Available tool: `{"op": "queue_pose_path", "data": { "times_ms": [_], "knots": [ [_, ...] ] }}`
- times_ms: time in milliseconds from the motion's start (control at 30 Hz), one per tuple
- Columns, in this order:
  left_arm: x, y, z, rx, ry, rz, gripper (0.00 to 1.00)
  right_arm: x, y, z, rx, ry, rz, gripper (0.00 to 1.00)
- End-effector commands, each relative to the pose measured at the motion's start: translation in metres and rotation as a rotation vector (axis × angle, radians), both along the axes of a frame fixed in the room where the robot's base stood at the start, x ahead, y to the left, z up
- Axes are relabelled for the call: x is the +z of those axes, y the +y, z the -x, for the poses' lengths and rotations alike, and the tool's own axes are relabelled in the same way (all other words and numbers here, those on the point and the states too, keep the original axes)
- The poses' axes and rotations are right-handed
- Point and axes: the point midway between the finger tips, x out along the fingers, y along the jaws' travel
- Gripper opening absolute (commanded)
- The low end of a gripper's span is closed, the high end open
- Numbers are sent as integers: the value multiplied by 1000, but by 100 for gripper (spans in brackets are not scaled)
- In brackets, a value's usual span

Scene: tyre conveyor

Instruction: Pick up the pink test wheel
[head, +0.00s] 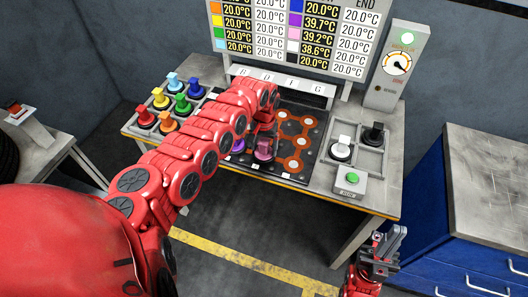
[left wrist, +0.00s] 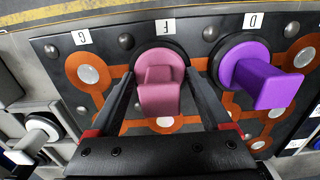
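The pink test wheel (head: 264,149) stands on the dark board with orange tracks, at the slot labelled F. In the left wrist view, the pink wheel (left wrist: 160,85) has a pink block-shaped handle on a round black base. My left gripper (left wrist: 158,92) is open, with one finger on each side of the pink handle and gaps between. In the head view my left gripper (head: 264,138) is above the pink wheel, partly hidden by its arm. My right gripper (head: 387,243) is in front of the table at the lower right, apart from the wheels; its finger gap is unclear.
A purple wheel (left wrist: 262,80) stands right beside the pink one at slot D. Several coloured wheels (head: 170,105) stand in a rack at the left. White (head: 342,148) and black wheels (head: 374,134) stand at the right, behind a green button box (head: 351,180).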

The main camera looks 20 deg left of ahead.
Motion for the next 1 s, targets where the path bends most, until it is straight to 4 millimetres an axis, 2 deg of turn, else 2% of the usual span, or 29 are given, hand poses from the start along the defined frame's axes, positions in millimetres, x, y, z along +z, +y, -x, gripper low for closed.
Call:
{"op": "queue_pose_path", "data": {
  "times_ms": [33,200,300,667,1000],
  "knots": [
    [0,0,0,0,-1,0,44,0,0,0,0,0,0,0],
    [0,0,0,0,-1,0,14,0,0,0,0,0,0,0],
    [1,0,-1,0,-2,0,0,0,0,0,0,0,0,0],
    [4,-1,-2,0,-2,0,0,0,0,0,0,0,0,0],
    [28,-3,-11,-3,-5,-1,0,-2,0,0,0,0,0,0]
  ]
}}
